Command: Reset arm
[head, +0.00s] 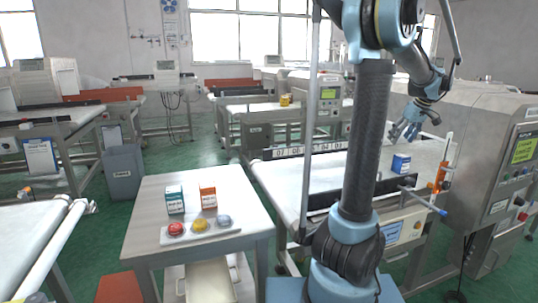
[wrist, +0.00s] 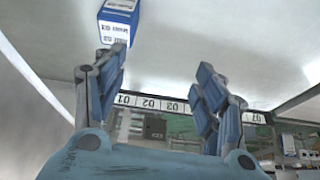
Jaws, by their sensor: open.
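My gripper (head: 413,125) is open and empty in the head view, held above the conveyor belt at the right. The wrist view shows its two blue fingers (wrist: 160,85) spread apart with nothing between them. A blue and white box (head: 401,163) stands on the belt just below the gripper. In the wrist view the same box (wrist: 118,22) is at the top, beyond the left finger and apart from it.
A grey table (head: 150,200) holds a teal box (head: 175,200), an orange box (head: 208,197) and a white tray (head: 167,240) with red, yellow and blue items. The metal detector (head: 485,150) stands right of the belt (head: 325,172). An orange-blue sensor post (head: 440,178) rises at the belt's edge.

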